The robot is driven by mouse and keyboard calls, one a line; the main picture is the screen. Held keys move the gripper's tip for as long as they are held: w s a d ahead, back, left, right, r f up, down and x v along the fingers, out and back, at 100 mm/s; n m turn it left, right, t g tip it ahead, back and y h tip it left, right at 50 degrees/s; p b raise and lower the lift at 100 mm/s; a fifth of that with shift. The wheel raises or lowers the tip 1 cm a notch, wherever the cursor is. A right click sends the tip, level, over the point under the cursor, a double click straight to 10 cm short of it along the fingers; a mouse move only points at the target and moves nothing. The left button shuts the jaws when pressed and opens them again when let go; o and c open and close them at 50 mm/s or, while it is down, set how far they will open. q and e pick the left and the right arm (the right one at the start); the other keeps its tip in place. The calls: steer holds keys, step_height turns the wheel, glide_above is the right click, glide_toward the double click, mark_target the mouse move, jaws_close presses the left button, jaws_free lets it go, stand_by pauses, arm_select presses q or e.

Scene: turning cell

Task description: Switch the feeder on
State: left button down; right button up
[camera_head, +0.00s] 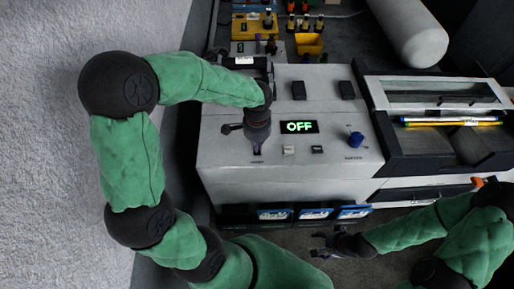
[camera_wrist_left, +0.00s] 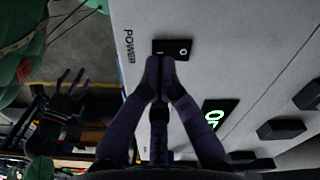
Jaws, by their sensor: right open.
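The feeder (camera_head: 335,155) is a light grey cabinet with a sloped control panel. Its display (camera_head: 299,127) reads OFF in green and is partly hidden in the left wrist view (camera_wrist_left: 216,112). The black power switch (camera_wrist_left: 181,47), beside the word POWER, has its O-marked end showing; the fingertips cover part of it. My left gripper (camera_head: 257,150) points down at this switch, its fingers together and empty. In the left wrist view its tips (camera_wrist_left: 161,66) are at the switch's edge; I cannot tell whether they touch. My right gripper (camera_head: 318,245) is open and empty in front of the cabinet.
A blue knob (camera_head: 356,139) and two small buttons (camera_head: 289,150) (camera_head: 317,149) are on the panel. Two black blocks stand behind the display. A dark-framed bay with rods (camera_head: 450,121) is at the right. Blue-labelled bins (camera_head: 314,213) line the cabinet's lower front.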

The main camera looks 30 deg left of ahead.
arm_select(q)
steer(key=shift+f+b, duration=0.9)
steer(key=shift+f, duration=0.2)
stand_by(1.2)
steer(key=shift+r+p, duration=2.65)
steer(key=shift+r, duration=0.9)
steer(key=shift+f, duration=0.1)
